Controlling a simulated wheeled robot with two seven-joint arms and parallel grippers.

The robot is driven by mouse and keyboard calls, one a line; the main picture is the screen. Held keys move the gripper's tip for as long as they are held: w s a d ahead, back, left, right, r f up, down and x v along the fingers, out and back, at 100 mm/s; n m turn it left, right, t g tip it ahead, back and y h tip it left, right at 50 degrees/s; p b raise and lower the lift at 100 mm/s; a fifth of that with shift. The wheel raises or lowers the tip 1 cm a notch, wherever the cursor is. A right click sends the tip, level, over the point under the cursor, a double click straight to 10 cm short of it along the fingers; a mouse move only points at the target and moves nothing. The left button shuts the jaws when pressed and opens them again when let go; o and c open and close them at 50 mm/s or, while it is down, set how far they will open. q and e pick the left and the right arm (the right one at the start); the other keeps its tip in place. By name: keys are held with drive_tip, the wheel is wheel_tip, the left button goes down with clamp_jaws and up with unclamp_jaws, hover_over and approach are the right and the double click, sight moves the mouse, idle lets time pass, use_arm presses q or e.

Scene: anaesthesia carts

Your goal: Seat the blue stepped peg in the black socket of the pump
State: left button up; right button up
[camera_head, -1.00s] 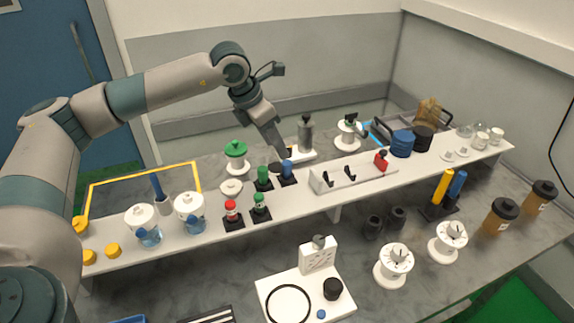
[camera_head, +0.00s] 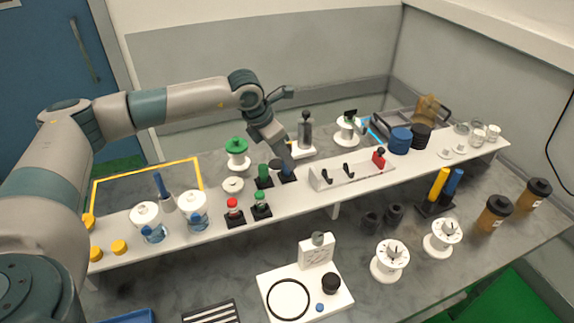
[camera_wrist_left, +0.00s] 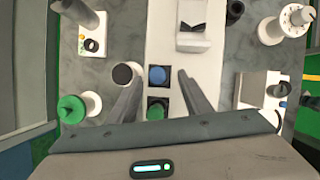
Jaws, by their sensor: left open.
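The blue stepped peg (camera_head: 289,173) stands in a square black base on the white shelf, partly hidden by my gripper in the head view. In the left wrist view the blue peg (camera_wrist_left: 157,75) shows from above, between the two fingers. My left gripper (camera_head: 285,158) points down over it, open, with a finger on each side; I cannot tell whether they touch it. A white device with a dial and a ring, apparently the pump (camera_head: 264,282), stands on the counter in front. Its round black part (camera_head: 331,283) looks like the socket. My right gripper is not in view.
A green peg (camera_head: 264,175) stands just left of the blue one. A dark round-topped item (camera_wrist_left: 122,74) is close beside the left finger. A white rack (camera_head: 330,182) with black hooks is to the right. Grey counter between shelf and pump is mostly clear.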

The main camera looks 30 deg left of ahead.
use_arm(q)
drive_tip(key=p+x, duration=0.1)
drive_tip(key=x, duration=0.1)
drive_tip(key=shift+w+f+p, duration=0.25)
drive_tip(key=shift+w+p, duration=0.15)
drive_tip(key=shift+w+f, duration=0.15)
drive_tip(key=shift+f, duration=0.4)
drive_tip(key=c, duration=1.1)
